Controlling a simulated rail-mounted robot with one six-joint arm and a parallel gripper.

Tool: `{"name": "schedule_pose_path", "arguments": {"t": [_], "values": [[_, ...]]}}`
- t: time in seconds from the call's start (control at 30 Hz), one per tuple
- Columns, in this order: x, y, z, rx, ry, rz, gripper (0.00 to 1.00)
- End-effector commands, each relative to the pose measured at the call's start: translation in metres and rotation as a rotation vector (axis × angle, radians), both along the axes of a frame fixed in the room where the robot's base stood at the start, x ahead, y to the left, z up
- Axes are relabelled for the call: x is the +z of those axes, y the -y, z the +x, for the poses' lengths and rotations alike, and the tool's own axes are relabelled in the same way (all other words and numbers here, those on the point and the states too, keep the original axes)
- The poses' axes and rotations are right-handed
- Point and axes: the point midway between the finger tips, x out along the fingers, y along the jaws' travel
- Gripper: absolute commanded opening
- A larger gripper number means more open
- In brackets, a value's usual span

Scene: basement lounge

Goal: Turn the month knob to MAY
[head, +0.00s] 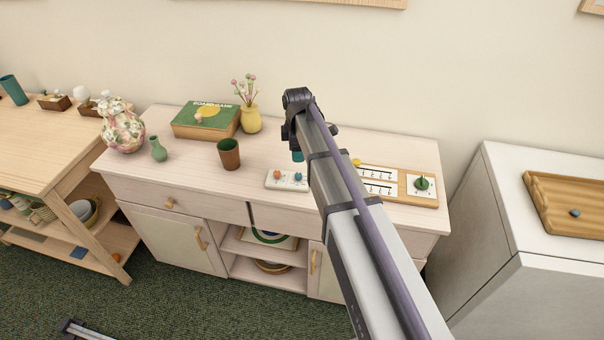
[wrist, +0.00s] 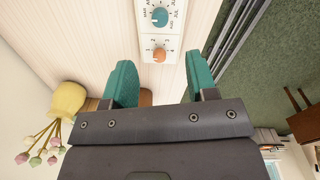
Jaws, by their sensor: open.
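The blue month knob (wrist: 160,17) sits on a white panel (wrist: 146,38), ringed by small month labels. In the wrist view it lies beyond the gap between my fingertips; I cannot read which month it points to. An orange knob (wrist: 160,55) with numbers around it is on the same panel, nearer the gap. In the head view the panel (head: 287,187) lies on the cabinet top, with the orange knob (head: 277,174) left of the blue knob (head: 298,177). My gripper (wrist: 161,74) is open and empty, its teal fingers apart. In the head view my arm mostly hides it.
A wooden board (head: 410,198) with sliders and a green knob (head: 422,183) lies to the right. A brown cup (head: 229,154), a yellow vase (head: 251,119) and a green game box (head: 206,118) stand to the left. The cabinet top (head: 190,175) is bare along its front left.

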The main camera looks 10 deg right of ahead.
Motion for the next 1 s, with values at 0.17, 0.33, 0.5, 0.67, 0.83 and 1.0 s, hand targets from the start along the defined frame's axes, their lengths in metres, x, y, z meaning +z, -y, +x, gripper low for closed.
{"name": "schedule_pose_path", "arguments": {"t": [0.17, 0.33, 0.5, 0.67, 0.83, 1.0], "values": [[-0.038, 0.000, 0.001, -0.001, 0.000, 0.000, 0.52], [-0.080, 0.000, 0.003, -0.002, 0.000, 0.000, 0.52], [-0.105, 0.000, 0.004, -0.002, 0.000, 0.000, 0.52], [-0.105, 0.001, 0.005, -0.002, 0.000, 0.000, 0.52], [-0.103, 0.001, 0.005, -0.003, 0.000, 0.000, 0.50], [-0.103, 0.000, 0.005, -0.003, 0.000, 0.000, 0.34]]}}
